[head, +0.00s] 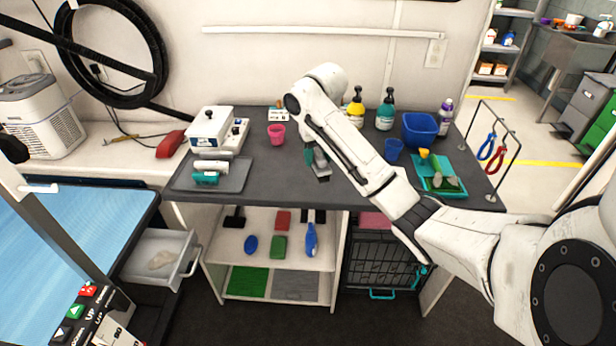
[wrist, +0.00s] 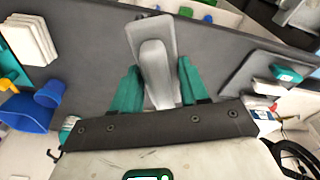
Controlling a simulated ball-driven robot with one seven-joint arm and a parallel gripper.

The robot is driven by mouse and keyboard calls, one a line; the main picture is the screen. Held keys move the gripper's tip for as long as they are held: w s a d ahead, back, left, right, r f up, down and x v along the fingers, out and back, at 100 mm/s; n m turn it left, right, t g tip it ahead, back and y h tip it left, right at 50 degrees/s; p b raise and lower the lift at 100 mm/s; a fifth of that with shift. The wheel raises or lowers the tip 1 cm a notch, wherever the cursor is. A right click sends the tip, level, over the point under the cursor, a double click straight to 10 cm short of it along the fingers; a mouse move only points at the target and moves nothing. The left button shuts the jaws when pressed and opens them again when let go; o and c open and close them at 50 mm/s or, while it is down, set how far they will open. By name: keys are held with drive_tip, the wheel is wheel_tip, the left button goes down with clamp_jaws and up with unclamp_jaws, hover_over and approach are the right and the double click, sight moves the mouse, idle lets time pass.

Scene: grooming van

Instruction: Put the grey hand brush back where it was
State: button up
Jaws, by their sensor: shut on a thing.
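The grey hand brush (head: 321,172) is held in my gripper (head: 316,160), over the middle of the dark worktop (head: 350,188) near its front edge. The wrist view shows its pale grey handle and flat head (wrist: 155,65) between the two teal fingers of my gripper (wrist: 157,88). The fingers are shut on it, one at each side. The brush looks raised above the worktop, but the gap is hard to judge. My arm hides part of the worktop behind it.
A grey tray (head: 238,180) with rollers lies left, and a teal tray (head: 462,186) lies right. A pink cup (head: 276,133), bottles (head: 385,112) and a blue tub (head: 420,128) stand behind. Lower shelves hold a blue brush (head: 311,240). A drawer (head: 160,255) is open at left.

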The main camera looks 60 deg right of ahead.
drive_tip(key=w+d+f+b, duration=0.1)
drive_tip(key=b, duration=0.1)
drive_tip(key=w+d+f+b, duration=0.1)
drive_tip(key=w+d, duration=0.1)
drive_tip(key=shift+w+d+f+b, duration=0.15)
drive_tip(key=shift+f+b, duration=0.2)
drive_tip(key=shift+b, duration=0.05)
drive_tip(key=w+d+f, duration=0.2)
drive_tip(key=f, duration=0.1)
drive_tip(key=w+d+f, duration=0.1)
drive_tip(key=shift+f, duration=0.4)
drive_tip(key=shift+f+p, duration=0.35)
drive_tip(key=shift+f, duration=1.25)
drive_tip(key=shift+f, duration=0.15)
drive_tip(key=o, duration=1)
